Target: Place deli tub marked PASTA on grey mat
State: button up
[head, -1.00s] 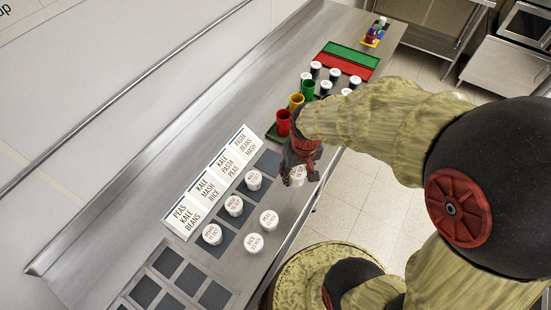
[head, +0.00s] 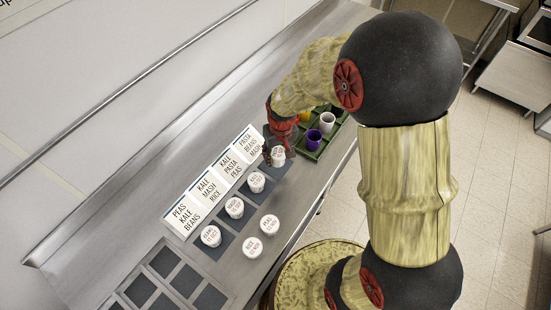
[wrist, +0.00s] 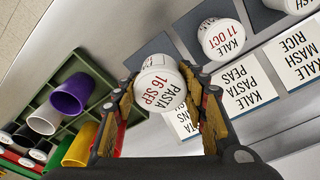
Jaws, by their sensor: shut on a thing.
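My gripper (head: 278,150) is shut on a white deli tub (head: 278,158) with red and dark lettering. In the wrist view the tub's lid (wrist: 158,88) reads PASTA, 16 SEP, between the two fingers (wrist: 172,100). The tub is at the far end of the row of grey mats, over or at the grey mat (head: 284,171) by the card reading PASTA BEANS MASH (head: 246,144). This mat also shows beside the tub in the wrist view (wrist: 150,50). I cannot tell whether the tub touches the mat.
A tub marked KALE (head: 256,181) stands on the neighbouring mat, with more tubs on mats nearer. Tubs marked PEAS (head: 270,224) and RICE (head: 252,247) stand on bare steel. A green tray with a purple cup (head: 313,139) and a white cup (head: 327,122) lies beyond my gripper.

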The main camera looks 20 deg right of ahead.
aim_at(276, 154)
jog(key=w+f, duration=0.3)
jog(key=shift+d+f, duration=0.15)
jog(key=shift+f, duration=0.1)
jog(key=shift+f+b, duration=0.4)
jog(key=shift+f, duration=1.05)
jog(key=shift+f, duration=0.15)
jog(key=o, duration=1.2)
